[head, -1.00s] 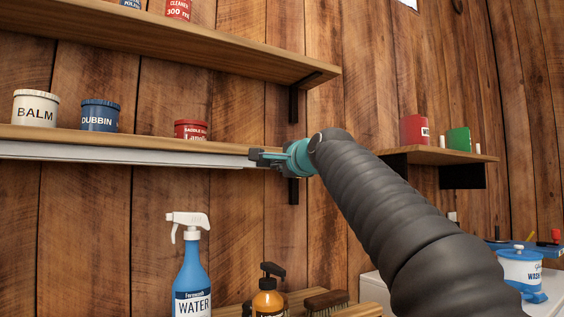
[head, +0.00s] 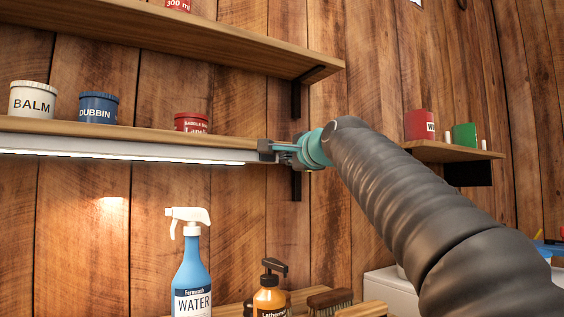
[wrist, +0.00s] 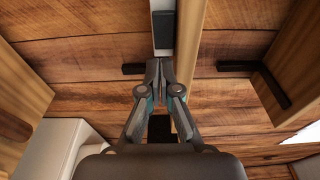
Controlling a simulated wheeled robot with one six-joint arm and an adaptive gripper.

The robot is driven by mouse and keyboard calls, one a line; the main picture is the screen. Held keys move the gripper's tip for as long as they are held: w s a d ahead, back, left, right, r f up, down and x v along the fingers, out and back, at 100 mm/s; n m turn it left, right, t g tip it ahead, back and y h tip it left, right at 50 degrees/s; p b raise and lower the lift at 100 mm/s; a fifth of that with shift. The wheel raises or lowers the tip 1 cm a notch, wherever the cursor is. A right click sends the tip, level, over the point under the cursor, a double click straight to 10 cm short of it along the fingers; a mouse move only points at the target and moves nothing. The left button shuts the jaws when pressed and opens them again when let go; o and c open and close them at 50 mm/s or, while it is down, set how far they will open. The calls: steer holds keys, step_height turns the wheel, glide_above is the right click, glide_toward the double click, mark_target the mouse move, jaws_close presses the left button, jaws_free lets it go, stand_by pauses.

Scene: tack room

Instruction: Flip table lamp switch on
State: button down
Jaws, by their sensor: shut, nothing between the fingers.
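No table lamp stands in view; a long, slim light bar (head: 120,154) is fixed under the front of the lower shelf. Its underside glows white, and a bright patch shows on the wall below it. My gripper (head: 268,150) is at the right end of the bar, shut and empty. In the wrist view, the fingertips (wrist: 160,66) are together just below a dark block (wrist: 164,30) on the end of the pale bar. I cannot tell whether the block is a switch or whether the fingertips touch it.
Balm (head: 33,99), dubbin (head: 98,108) and red (head: 192,122) tins stand on the lower shelf (head: 150,132). A blue spray bottle (head: 191,265), an amber pump bottle (head: 270,295) and a brush (head: 330,301) are below. A small shelf (head: 455,153) with containers is at right.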

steer(key=s+d+b, duration=0.2)
steer(key=s+d, duration=0.5)
steer(key=s, duration=0.2)
steer(key=shift+d, duration=0.35)
